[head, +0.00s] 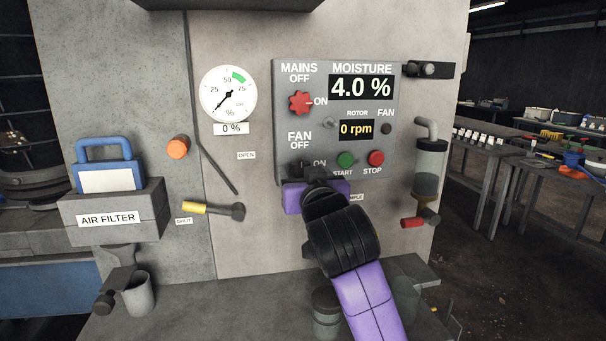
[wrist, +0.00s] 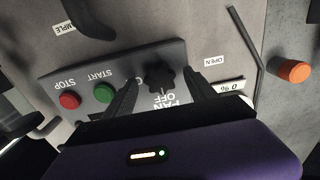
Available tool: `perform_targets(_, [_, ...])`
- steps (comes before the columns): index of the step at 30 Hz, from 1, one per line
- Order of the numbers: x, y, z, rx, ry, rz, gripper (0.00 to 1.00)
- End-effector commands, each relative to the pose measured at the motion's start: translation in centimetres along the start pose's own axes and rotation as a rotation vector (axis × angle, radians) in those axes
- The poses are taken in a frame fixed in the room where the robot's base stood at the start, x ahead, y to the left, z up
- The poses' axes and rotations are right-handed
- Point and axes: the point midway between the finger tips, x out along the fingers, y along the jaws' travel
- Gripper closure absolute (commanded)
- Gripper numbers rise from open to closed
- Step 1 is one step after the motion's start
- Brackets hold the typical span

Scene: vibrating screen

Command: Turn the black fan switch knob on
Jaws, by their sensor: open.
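The black fan knob (wrist: 159,77) shows in the wrist view, which is turned upside down, beside the FAN OFF lettering. My gripper (wrist: 161,84) is open, with one dark finger on each side of the knob. I cannot tell whether the fingers touch it. In the head view my gripper (head: 304,172) is at the lower left of the grey control panel (head: 337,101) and mostly hides the knob. The knob's pointer direction is not clear. The fan lamp (head: 386,129) looks dark.
The red mains knob (head: 301,103) sits above, its white mark toward ON. The green start button (head: 345,160) and red stop button (head: 376,158) are just right of my gripper. A yellow-handled lever (head: 196,208) and orange knob (head: 177,148) stand to the left. The rotor display (head: 356,130) reads 0 rpm.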

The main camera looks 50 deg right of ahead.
Motion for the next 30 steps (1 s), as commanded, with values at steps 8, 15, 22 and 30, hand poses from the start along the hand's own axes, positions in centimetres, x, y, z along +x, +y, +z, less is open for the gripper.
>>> perform_targets(8, [-0.03, -0.01, 0.0, 0.0, 0.0, 0.0, 0.76])
perform_targets(15, [-0.04, -0.02, 0.0, 0.005, 0.0, 0.0, 0.95])
perform_targets(22, [-0.05, -0.09, -0.02, 0.068, -0.001, -0.001, 0.95])
perform_targets(30, [-0.06, -0.19, 0.01, 0.263, -0.002, -0.003, 0.95])
